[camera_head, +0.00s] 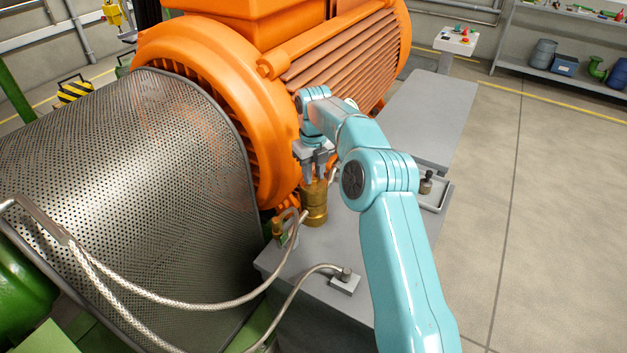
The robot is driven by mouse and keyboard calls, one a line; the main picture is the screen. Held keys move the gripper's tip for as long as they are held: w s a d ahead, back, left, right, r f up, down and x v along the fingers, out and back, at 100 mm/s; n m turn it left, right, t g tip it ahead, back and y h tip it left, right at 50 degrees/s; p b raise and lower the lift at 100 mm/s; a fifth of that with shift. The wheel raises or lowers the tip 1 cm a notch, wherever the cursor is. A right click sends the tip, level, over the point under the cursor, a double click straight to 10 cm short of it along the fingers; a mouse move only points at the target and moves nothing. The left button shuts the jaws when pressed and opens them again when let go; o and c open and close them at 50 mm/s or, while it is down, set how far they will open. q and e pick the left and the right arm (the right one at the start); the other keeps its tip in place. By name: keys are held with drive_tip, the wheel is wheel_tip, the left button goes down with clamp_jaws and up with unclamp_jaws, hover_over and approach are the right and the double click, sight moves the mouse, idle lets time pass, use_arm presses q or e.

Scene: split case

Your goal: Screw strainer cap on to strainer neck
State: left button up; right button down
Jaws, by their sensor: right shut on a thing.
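My right gripper (315,178) reaches in from the bottom right and points down, its fingers shut on the brass strainer cap (314,190). The cap is upright and directly above the brass strainer neck (314,214), which stands near the left edge of the grey bench. The cap and neck look in line and touching, but I cannot tell how far they are engaged. The fingers and wrist hide part of the cap's top. My left gripper is out of view.
A large orange motor (215,70) and a perforated guard (130,190) stand close on the left. A braided hose (290,300) ends at a small block (345,282) in front. A tray (436,194) with a dark fitting lies to the right. The floor at right is clear.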

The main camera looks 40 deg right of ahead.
drive_tip(key=c, duration=0.8)
unclamp_jaws()
